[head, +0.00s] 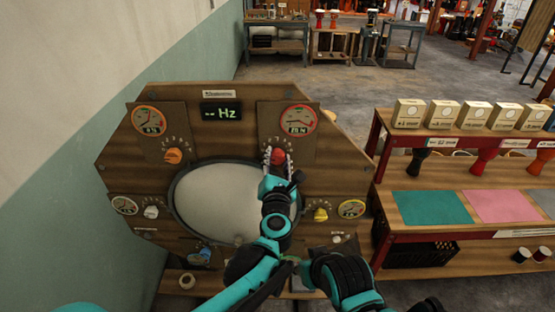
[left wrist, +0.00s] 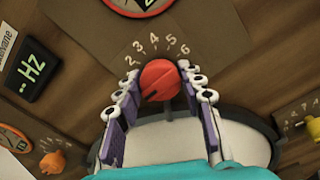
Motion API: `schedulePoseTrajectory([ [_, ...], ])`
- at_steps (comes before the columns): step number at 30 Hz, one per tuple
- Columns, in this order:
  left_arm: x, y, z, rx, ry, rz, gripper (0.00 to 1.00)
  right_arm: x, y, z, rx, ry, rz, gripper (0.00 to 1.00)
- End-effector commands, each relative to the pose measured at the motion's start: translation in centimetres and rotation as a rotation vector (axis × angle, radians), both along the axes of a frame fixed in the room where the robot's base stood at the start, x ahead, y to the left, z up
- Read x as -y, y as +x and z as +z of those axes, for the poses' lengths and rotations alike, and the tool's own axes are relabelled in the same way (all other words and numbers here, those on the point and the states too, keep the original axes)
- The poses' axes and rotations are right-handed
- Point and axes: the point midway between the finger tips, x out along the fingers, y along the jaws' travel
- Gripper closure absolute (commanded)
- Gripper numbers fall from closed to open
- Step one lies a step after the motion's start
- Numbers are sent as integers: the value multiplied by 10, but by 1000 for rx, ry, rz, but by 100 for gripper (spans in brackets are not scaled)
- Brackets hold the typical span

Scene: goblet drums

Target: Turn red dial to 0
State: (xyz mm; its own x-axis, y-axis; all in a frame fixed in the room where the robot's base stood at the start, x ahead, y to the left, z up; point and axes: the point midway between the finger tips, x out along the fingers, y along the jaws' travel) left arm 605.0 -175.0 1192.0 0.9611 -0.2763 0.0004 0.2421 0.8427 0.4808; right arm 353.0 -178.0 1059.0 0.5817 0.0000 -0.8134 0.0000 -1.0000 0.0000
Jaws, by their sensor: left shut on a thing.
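The red dial (head: 278,157) is at the upper right of the wooden panel, under a round gauge (head: 297,120). It also shows in the left wrist view (left wrist: 161,76), with the numbers 2 to 6 printed above it. A dark mark on its face lies toward the lower left; any lower numbers are hidden by a finger. My left gripper (head: 279,163) is shut on the red dial, with one finger at each side, as the left wrist view (left wrist: 160,92) shows. My right gripper is not seen; dark arm parts show at the bottom of the head view.
An orange dial (head: 173,156), a white dial (head: 151,212), a yellow dial (head: 321,215) and a blue dial (head: 199,256) surround the round grey drumhead-like disc (head: 205,200). A Hz display (head: 222,113) sits at the top. A shelf (head: 408,235) with boxes stands close at the right.

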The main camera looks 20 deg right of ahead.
Motion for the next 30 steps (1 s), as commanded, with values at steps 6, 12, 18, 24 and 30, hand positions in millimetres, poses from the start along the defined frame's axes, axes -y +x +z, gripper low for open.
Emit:
schedulePoseTrajectory([
  [6,0,0,0,0,-1,0,40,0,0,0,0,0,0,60],
  [12,0,0,0,0,0,0,40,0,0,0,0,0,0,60],
  [18,-3,-13,0,0,0,-1,40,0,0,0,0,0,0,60],
  [24,-15,-53,0,0,0,-2,40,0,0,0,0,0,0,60],
  [30,-26,-92,-1,-1,0,-3,40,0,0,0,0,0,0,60],
])
